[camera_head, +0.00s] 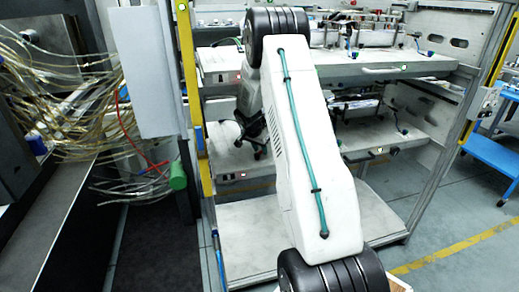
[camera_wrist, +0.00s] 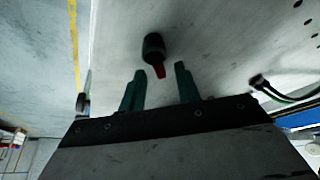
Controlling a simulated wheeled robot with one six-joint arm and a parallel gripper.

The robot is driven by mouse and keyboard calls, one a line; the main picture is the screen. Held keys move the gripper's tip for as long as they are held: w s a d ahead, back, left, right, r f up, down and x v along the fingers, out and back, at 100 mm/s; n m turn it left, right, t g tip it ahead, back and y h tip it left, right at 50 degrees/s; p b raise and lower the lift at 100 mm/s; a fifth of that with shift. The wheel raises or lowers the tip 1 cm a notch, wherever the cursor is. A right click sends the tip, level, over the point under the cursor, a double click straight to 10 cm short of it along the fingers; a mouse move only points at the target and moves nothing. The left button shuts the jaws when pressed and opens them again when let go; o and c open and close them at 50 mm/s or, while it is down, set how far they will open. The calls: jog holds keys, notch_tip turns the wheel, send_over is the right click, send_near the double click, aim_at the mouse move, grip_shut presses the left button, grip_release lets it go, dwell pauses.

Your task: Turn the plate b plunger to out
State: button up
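In the wrist view a black plunger knob (camera_wrist: 153,44) with a red tip stands out from a pale grey plate (camera_wrist: 205,45). No letter shows, so I cannot tell whether this is plate b. My gripper (camera_wrist: 158,82) has two dark green fingers, spread apart with nothing between them. The knob is just beyond the fingertips, roughly in line with the gap, with the red tip pointing toward the gripper. In the head view my white arm link hides most of the gripper and this plunger.
In the head view a rack with several shelves holds metal fixtures, with the upper shelf (camera_head: 365,68) above the middle one. A yellow post (camera_head: 188,75) stands left of my arm. Yellow tubing bundles (camera_head: 70,110) hang farther left. A dark cable (camera_wrist: 262,85) lies right of the fingers.

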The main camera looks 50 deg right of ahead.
grip_shut()
jog(key=n, duration=0.1)
jog(key=n+t, duration=0.1)
jog(key=n, duration=0.3)
jog(key=shift+w+a+t+y, duration=0.2)
jog(key=shift+w+t+y, duration=0.15)
jog(key=shift+t+y, duration=0.05)
jog(key=n, duration=0.1)
jog(key=n+t+y, duration=0.1)
jog(key=n, duration=0.3)
jog(key=shift+w+a+y, duration=0.3)
jog(key=n+y, duration=0.1)
jog(key=n, duration=0.1)
jog(key=a+n+t+y, duration=0.1)
jog(key=n, duration=0.2)
jog(key=shift+w+n, duration=0.15)
jog(key=shift+n, duration=0.15)
jog(key=n, duration=0.2)
jog(key=n+y, duration=0.1)
jog(key=n, duration=0.1)
jog(key=a+n+y, duration=0.1)
jog(key=n, duration=0.1)
jog(key=shift+g, duration=0.3)
